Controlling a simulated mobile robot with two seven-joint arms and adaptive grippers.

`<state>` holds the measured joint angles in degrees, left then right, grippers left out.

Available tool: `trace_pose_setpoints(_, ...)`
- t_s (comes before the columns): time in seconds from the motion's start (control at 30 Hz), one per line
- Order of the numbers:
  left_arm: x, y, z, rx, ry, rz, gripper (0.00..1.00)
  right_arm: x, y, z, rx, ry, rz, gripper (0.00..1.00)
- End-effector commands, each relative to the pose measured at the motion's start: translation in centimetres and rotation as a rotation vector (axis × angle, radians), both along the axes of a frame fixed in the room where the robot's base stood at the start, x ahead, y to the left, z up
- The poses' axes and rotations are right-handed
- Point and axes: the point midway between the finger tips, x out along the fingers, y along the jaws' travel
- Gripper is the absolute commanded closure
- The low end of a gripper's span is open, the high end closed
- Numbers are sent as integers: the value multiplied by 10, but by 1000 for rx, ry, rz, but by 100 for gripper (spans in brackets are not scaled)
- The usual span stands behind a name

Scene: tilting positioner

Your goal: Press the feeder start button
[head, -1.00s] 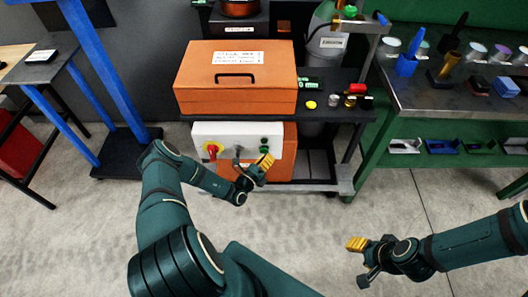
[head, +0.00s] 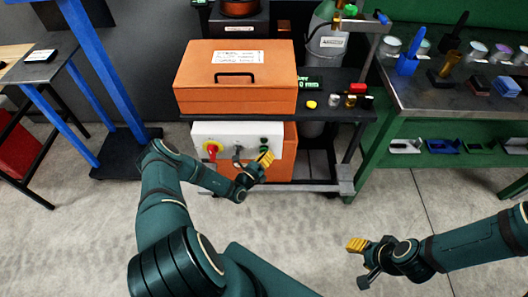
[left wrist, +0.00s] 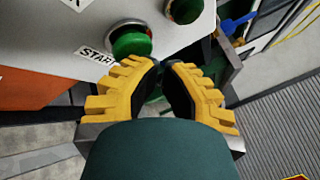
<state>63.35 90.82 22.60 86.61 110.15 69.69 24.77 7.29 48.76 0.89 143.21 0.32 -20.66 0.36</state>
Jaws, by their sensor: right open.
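A white control panel (head: 225,130) is fixed to the front of an orange housing below the dark bench. In the left wrist view a green button (left wrist: 130,42) sits beside a START label (left wrist: 95,58). A second green button (left wrist: 183,10) is further up and right. My left gripper (left wrist: 166,62) has its yellow-padded fingers drawn together, tips close by the lower right of the START button; whether they touch it I cannot tell. In the head view the left gripper (head: 265,159) is in front of the panel's lower right. My right gripper (head: 362,262) is open and empty above the floor.
An orange case (head: 235,90) stands on the bench above. A blue post (head: 100,70) stands left, and a green workbench (head: 440,100) with tools stands right. The floor in front is clear.

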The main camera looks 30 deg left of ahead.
Motion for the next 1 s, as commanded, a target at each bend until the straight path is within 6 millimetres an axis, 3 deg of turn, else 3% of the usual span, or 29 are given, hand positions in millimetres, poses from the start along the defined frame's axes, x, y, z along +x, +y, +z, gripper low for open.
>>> trace_pose_setpoints(0.73,5,3,0,0,-1,1,100,0,0,-3,0,0,0,53)
trace_pose_setpoints(1.0,-2,-1,1,0,1,1,100,0,0,1,0,0,0,53)
